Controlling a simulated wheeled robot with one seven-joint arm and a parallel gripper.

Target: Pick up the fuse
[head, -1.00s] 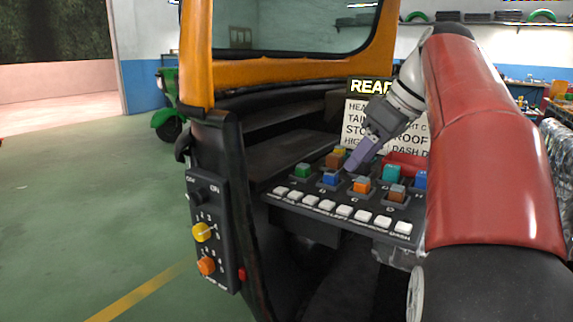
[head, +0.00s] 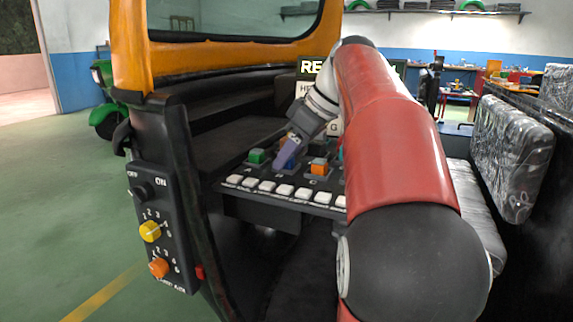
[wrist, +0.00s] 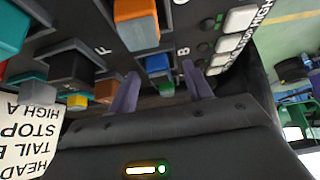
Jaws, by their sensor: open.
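Several coloured fuses stand in sockets on the dark panel. In the head view, a green fuse (head: 257,155) is left of my gripper (head: 284,158) and an orange fuse (head: 319,166) is to its right. My fingers cover most of a blue fuse beside it. In the wrist view, my gripper (wrist: 161,70) is open, its two purple fingers apart. A blue fuse (wrist: 157,62) and a green fuse (wrist: 166,88) show in the gap between them. An orange fuse (wrist: 136,22) is above the left finger. I cannot tell which fuse the task means.
White push buttons (head: 267,186) line the panel's front edge. A sign (head: 303,105) stands behind the fuses. A switch box (head: 160,225) with yellow and orange knobs is at the left. My red arm hides the panel's right side.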

